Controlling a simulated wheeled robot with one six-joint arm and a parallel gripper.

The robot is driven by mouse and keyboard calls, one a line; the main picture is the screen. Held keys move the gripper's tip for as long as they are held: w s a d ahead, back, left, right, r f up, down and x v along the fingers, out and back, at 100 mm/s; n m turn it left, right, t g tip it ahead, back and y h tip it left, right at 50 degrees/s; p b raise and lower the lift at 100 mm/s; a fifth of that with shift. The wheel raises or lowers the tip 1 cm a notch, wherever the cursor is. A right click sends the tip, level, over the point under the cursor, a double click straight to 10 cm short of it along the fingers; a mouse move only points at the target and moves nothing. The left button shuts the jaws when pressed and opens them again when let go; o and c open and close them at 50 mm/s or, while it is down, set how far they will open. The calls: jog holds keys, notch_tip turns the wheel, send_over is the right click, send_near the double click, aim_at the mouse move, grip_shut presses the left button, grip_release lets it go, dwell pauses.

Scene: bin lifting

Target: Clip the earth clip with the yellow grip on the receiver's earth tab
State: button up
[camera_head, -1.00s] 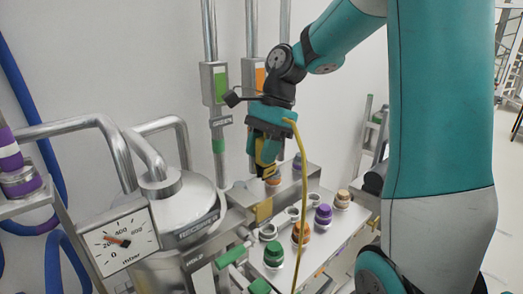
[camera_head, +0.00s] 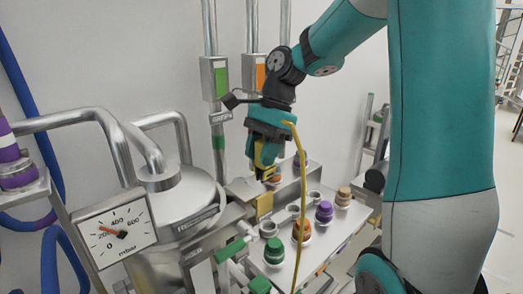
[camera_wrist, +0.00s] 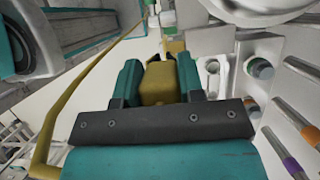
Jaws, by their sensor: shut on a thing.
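My gripper (camera_head: 266,158) is shut on the yellow grip of the earth clip (camera_wrist: 158,82), which sits between the two teal fingers in the wrist view. A yellow cable runs from the clip, hanging past the gripper in the head view. The receiver (camera_head: 180,208) is the steel vessel with a domed lid at left centre. The clip's jaws are mostly hidden.
A pressure gauge (camera_head: 119,234) is in front of the receiver. A steel panel (camera_head: 325,235) with several coloured caps lies right of the yellow plate. Vertical pipes with green (camera_head: 220,82) and orange labels rise behind my gripper. Blue hoses hang at the left.

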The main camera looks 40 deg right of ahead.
aim_at(260, 169)
jog(key=shift+f+b, duration=0.5)
jog(key=shift+f, duration=1.05)
jog(key=shift+f+b, duration=0.55)
jog(key=shift+f, duration=0.55)
jog(key=shift+f, duration=1.05)
jog(key=o, duration=1.2)
jog(key=shift+c, duration=0.2)
